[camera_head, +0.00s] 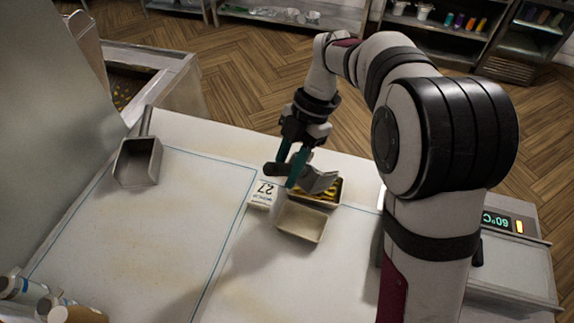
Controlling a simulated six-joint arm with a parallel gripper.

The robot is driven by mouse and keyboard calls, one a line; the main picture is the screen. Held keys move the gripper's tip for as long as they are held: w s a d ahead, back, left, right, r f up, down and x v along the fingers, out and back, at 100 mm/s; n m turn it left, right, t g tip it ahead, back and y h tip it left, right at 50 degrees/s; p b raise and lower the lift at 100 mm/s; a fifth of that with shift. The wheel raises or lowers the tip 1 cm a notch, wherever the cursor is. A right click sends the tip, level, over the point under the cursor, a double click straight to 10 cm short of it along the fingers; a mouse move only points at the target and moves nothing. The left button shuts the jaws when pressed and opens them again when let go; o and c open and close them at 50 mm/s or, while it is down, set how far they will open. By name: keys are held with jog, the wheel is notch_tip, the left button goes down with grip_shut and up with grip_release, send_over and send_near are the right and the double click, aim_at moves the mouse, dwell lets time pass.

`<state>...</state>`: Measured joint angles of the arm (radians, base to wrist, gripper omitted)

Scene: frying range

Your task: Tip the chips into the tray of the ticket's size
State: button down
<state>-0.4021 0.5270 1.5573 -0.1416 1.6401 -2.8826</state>
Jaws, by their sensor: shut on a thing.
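My gripper (291,165) is shut on the dark handle of a grey metal scoop (320,181). The scoop is tilted over the back tray (327,206), which has yellow chips (330,190) in it. The scoop hides part of this tray, and I cannot tell whether chips are still in the scoop. A second tray (302,222), beige and empty, stands just in front of it. A white ticket (262,195) stands left of the trays. It shows 27 upside down, with a smaller word that I cannot read surely.
Another metal scoop or pan (138,161) lies on the counter at left. A bin with chips (122,90) is behind it. A unit with a 60°C display (497,222) is at right, partly behind my arm. The counter's middle is clear.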

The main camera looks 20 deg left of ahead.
jog(key=s+a+f+t+h, duration=0.3)
jog(key=s+f+t, duration=0.4)
jog(key=shift+a+t+h, duration=0.3)
jog(key=shift+h, duration=0.1)
dwell(0.3)
